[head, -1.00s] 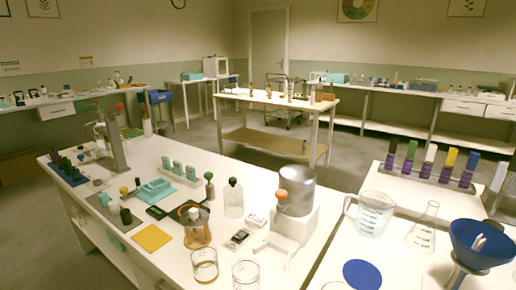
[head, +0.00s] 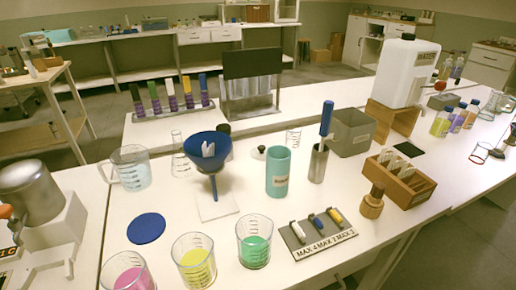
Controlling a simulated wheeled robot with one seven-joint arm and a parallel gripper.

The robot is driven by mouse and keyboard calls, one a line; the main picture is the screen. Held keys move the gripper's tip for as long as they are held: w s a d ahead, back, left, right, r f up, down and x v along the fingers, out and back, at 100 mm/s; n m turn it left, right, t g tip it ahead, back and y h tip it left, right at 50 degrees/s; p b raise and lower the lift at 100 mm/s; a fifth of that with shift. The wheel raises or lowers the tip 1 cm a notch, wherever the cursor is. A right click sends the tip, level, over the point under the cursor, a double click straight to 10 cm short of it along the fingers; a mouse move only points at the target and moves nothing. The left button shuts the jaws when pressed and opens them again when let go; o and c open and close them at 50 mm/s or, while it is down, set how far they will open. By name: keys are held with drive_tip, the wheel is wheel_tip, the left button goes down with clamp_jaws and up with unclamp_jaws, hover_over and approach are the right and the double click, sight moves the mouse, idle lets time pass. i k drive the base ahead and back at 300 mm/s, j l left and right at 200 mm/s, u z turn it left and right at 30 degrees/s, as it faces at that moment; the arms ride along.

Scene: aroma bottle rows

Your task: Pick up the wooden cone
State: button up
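A small brown wooden piece (head: 372,201), narrower at the top and wider below, stands upright on the white bench at the right. It is the nearest match to a wooden cone that I see, but its exact shape is hard to tell. It stands in front of a wooden box (head: 413,192) with upright cards in it and to the right of a dark tray (head: 327,246) holding small coloured pieces. My gripper is not in view, so nothing shows near the wooden piece.
Beakers with pink (head: 130,274), yellow (head: 194,262) and green liquid (head: 254,243) stand along the front. A blue funnel (head: 208,150), a teal cup (head: 278,172) and a metal cup with a blue handle (head: 319,160) stand behind. A white jug (head: 404,72) sits on a wooden stand.

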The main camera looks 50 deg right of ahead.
sight(373, 200)
drive_tip(key=l+z, duration=0.1)
drive_tip(key=z, duration=0.4)
drive_tip(key=k+l+z, duration=0.1)
drive_tip(key=z, duration=0.4)
